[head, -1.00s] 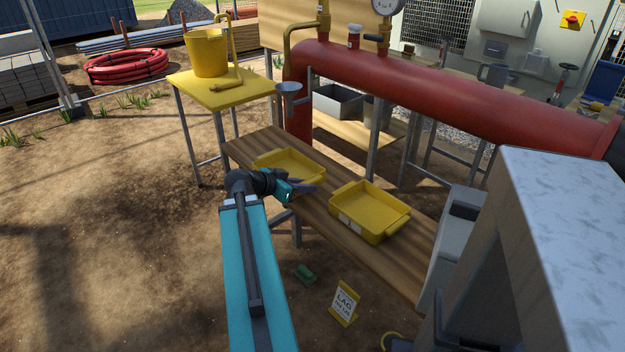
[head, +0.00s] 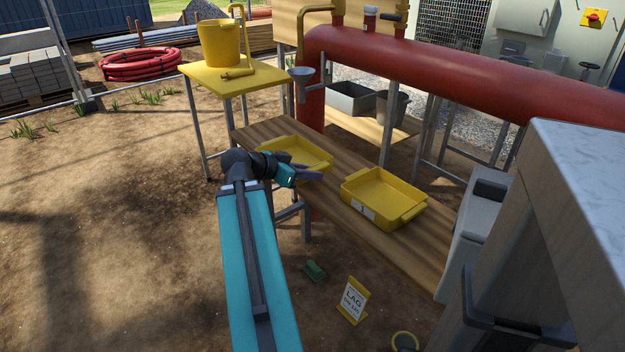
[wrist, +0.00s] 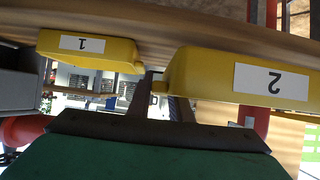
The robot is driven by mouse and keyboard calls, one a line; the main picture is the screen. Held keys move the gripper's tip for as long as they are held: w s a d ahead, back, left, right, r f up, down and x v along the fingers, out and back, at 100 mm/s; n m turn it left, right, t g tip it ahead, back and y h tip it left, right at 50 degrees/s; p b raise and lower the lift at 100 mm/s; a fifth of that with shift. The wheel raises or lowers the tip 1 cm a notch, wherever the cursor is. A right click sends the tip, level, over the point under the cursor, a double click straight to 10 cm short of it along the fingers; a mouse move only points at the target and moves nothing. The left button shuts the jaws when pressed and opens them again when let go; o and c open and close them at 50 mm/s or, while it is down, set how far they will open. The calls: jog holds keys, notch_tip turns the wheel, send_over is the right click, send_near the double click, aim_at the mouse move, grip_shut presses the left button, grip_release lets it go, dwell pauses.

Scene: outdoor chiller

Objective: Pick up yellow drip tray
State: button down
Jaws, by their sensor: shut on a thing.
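Two yellow drip trays are on the wooden bench. The left tray (head: 318,163) is partly hidden behind my gripper (head: 308,174) in the head view. In the upside-down wrist view it is the tray labelled 2 (wrist: 205,75), to the right of my fingers (wrist: 166,84). My gripper is shut on its near end, at the handle. Whether the tray touches the bench cannot be told. The other tray (head: 380,191) sits on the bench to the right, apart from my gripper. It is labelled 1 in the wrist view (wrist: 105,54).
The narrow wooden bench (head: 350,240) runs below a red horizontal vessel (head: 430,60). A funnel (head: 301,72) hangs at the bench's far end. A yellow stand (head: 225,85) with a bucket (head: 220,42) is behind left. A grey cabinet (head: 590,180) is close right.

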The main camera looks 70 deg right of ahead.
jog(key=shift+a+f+b, duration=0.1)
jog(key=shift+a+b, duration=0.4)
jog(key=shift+b, duration=1.15)
jog(key=shift+a, duration=0.1)
